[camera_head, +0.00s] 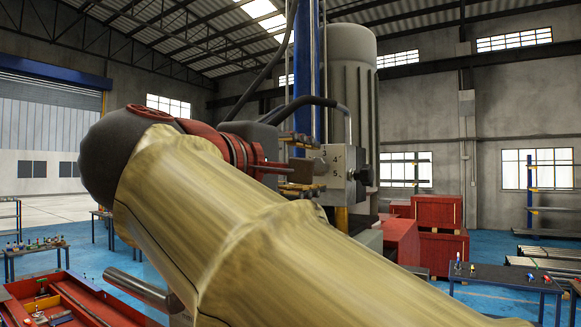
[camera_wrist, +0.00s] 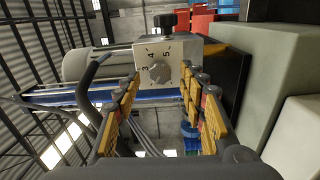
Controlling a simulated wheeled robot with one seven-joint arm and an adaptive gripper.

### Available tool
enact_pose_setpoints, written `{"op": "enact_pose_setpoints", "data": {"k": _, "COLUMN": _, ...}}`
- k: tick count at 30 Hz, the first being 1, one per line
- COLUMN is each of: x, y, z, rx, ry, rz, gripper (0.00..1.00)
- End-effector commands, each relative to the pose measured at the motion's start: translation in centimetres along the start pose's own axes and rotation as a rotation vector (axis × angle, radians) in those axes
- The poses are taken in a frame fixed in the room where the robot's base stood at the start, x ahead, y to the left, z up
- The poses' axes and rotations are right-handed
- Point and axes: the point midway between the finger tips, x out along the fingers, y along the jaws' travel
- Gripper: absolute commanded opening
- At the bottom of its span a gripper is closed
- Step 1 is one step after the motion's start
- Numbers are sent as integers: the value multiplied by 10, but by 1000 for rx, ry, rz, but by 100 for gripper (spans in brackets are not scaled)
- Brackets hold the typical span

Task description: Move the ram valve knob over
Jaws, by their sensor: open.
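Contact is not visible. The knob's pointer direction is unclear.
A black knob (camera_wrist: 164,21) sticks out from another side of the box. Hoses (camera_head: 302,102) and a blue column (camera_head: 307,65) stand behind my gripper. Red blocks (camera_head: 437,240) are at right. A red tray (camera_head: 75,305) lies at lower left.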

Motion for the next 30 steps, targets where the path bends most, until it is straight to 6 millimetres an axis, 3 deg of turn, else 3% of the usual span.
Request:
{"op": "enact_pose_setpoints", "data": {"k": 15, "x": -45, "y": 0, "z": -1, "rx": 0, "ry": 2, "rz": -1, "gripper": 41}}
{"op": "enact_pose_setpoints", "data": {"k": 30, "x": -47, "y": 7, "z": 0, "rx": 3, "ry": 0, "rz": -1, "gripper": 41}}
